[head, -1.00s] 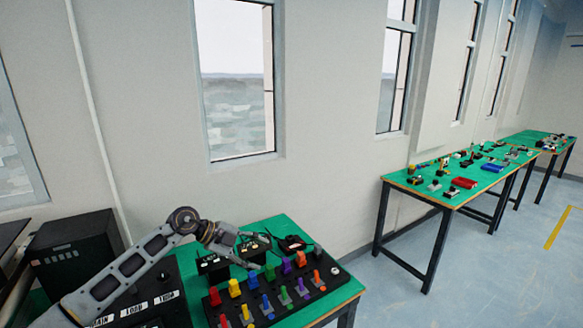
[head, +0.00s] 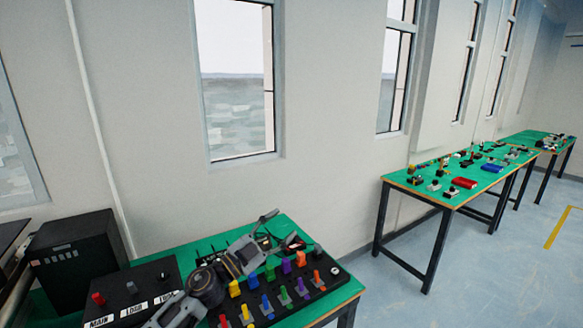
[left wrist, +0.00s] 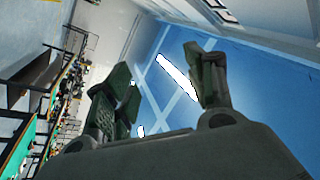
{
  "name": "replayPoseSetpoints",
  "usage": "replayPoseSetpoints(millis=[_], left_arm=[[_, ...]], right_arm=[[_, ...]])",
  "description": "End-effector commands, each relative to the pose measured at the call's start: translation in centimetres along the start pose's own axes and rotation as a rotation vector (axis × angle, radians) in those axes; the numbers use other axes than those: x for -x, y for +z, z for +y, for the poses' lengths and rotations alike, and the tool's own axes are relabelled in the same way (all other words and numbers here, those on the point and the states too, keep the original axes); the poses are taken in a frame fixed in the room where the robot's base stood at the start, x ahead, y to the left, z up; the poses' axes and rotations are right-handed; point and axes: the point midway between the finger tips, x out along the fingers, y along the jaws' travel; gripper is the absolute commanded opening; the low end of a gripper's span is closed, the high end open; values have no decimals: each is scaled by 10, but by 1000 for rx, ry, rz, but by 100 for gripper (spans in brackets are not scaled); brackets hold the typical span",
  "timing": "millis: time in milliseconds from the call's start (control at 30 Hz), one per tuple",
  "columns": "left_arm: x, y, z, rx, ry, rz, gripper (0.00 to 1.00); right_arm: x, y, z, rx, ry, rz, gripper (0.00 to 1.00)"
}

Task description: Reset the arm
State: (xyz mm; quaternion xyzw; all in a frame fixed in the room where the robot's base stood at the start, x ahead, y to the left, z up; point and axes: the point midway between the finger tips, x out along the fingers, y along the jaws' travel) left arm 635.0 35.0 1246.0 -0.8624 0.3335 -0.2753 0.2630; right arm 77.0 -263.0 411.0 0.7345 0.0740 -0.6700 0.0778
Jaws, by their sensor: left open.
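My left arm comes in from the bottom of the head view. My left gripper (head: 266,229) is above the far part of the green table, behind the black board of coloured pegs. Its fingers are spread apart and nothing shows between them. In the left wrist view the two fingers of the left gripper (left wrist: 160,85) stand apart and empty, with wall and a bluish surface behind them. My right gripper is in neither view.
The black board (head: 325,291) holds several coloured pegs. A black panel (head: 128,288) with knobs and labels and a black box (head: 78,255) stand to the left. More green tables (head: 404,180) with small parts stand at the right, with clear floor (head: 400,290) between.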

Motion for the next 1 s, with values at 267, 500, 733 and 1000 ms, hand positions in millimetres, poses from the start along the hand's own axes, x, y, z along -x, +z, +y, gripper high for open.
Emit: replayPoseSetpoints(millis=[267,500,733,1000], left_arm=[[30,19,-20,109,-246,-143,55],[70,48,-26,206,-410,-327,55],[120,81,-17,304,-515,-546,55],[188,112,15,425,-565,-832,55]], right_arm=[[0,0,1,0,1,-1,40],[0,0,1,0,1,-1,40],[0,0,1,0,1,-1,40],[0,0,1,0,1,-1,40]])
